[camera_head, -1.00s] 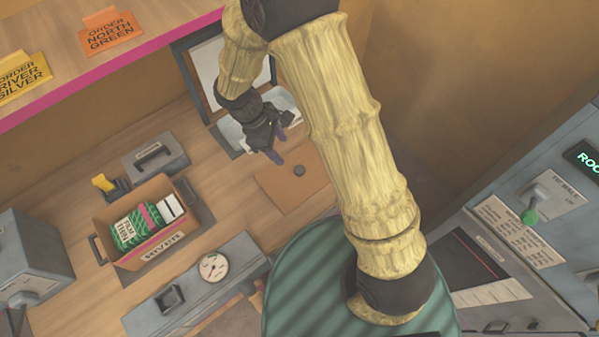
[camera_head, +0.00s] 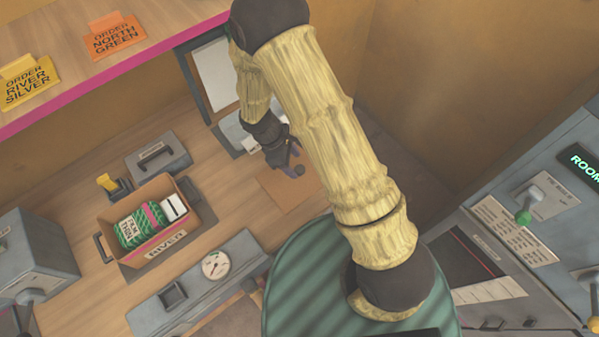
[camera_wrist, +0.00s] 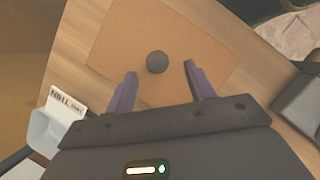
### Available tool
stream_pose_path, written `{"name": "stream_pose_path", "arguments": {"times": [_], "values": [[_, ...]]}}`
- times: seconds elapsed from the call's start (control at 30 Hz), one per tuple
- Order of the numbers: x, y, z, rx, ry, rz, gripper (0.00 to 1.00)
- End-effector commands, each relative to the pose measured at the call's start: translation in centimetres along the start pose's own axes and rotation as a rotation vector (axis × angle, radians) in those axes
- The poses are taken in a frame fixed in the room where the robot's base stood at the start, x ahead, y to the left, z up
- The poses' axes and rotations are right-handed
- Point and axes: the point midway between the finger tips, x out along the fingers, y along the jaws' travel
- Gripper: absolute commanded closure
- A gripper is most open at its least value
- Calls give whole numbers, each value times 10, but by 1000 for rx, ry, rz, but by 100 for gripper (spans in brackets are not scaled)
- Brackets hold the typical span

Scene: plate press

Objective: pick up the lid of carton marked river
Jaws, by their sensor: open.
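The lid (camera_head: 272,192) is a flat brown cardboard panel with a round dark knob (camera_head: 299,170). It lies on the wooden counter, right of the open carton marked RIVER (camera_head: 150,258). In the wrist view the lid (camera_wrist: 200,30) fills the upper middle, and its knob (camera_wrist: 157,62) stands near its centre. My gripper (camera_head: 292,168) is above the lid, close to the knob. In the wrist view its two purple fingers (camera_wrist: 160,82) are apart, with the knob just beyond and between their tips; I see no contact. My arm hides part of the lid's right side in the head view.
The carton holds a green-wrapped roll (camera_head: 142,225) and a white item. A grey block with a handle (camera_head: 157,157) stands behind it, and a panel with a gauge (camera_head: 215,264) in front. A white card (camera_wrist: 66,103) stands left of my gripper in the wrist view.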

Motion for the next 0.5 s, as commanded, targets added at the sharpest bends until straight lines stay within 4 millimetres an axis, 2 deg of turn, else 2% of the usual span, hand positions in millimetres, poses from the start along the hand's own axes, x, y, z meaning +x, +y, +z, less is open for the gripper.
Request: {"name": "stream_pose_path", "arguments": {"times": [0.3, 0.5], "values": [[35, 4, 0, -3, -2, -1, 46], [40, 4, -1, -3, 0, 1, 46]]}}
